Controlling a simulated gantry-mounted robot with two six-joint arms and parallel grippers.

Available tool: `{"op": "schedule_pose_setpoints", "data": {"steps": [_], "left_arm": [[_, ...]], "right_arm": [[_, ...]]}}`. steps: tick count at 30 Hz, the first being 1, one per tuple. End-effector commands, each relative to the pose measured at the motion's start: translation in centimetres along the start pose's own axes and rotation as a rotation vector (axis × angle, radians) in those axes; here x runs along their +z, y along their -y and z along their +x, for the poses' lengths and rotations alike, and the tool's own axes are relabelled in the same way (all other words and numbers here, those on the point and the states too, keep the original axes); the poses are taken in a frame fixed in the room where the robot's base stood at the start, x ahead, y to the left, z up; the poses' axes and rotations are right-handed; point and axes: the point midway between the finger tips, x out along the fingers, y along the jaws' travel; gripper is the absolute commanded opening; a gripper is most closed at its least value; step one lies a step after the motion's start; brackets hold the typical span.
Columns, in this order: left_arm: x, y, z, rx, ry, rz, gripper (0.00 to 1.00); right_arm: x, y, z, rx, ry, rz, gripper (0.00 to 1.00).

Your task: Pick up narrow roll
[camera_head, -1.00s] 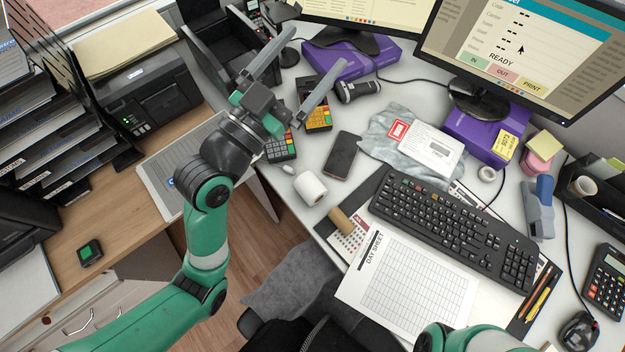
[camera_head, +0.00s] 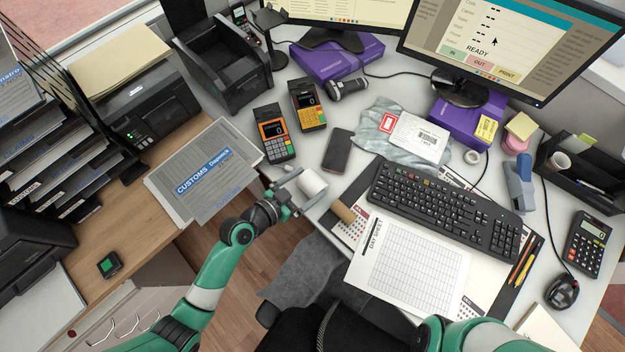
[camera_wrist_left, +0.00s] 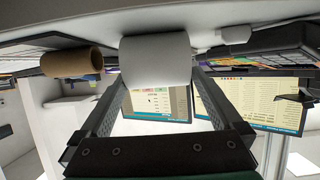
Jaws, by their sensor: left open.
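A short white paper roll (camera_head: 312,183) lies on its side near the counter's left front edge. My left gripper (camera_head: 303,191) is at the roll, jaws open, one finger on either side of it. In the left wrist view the white roll (camera_wrist_left: 156,58) sits between the tips of the open fingers, and I cannot tell whether they touch it. A brown cardboard tube (camera_head: 342,211) lies close by; it shows left of the fingers in the wrist view (camera_wrist_left: 72,62). My right gripper is not in view.
A phone (camera_head: 338,150) and card terminals (camera_head: 274,138) lie behind the roll. The day sheet (camera_head: 409,262) and keyboard (camera_head: 443,209) are to its right. A small tape roll (camera_head: 472,157) stands farther right. A gap with floor lies left of the counter edge.

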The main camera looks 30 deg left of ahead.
Motion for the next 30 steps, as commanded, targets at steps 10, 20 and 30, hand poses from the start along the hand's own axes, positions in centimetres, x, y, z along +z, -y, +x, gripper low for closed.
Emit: {"op": "schedule_pose_setpoints", "data": {"steps": [10,20,30], "left_arm": [[0.6,-0.3,3.9,0.002,-0.001,0.001,1.00],[0.3,-0.2,5.2,0.000,0.000,0.001,1.00],[0.3,-0.2,5.2,0.000,0.000,0.000,0.42]], "right_arm": [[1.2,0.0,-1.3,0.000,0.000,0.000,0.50],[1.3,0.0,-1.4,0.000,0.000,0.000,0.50],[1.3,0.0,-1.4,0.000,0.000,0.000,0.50]]}}
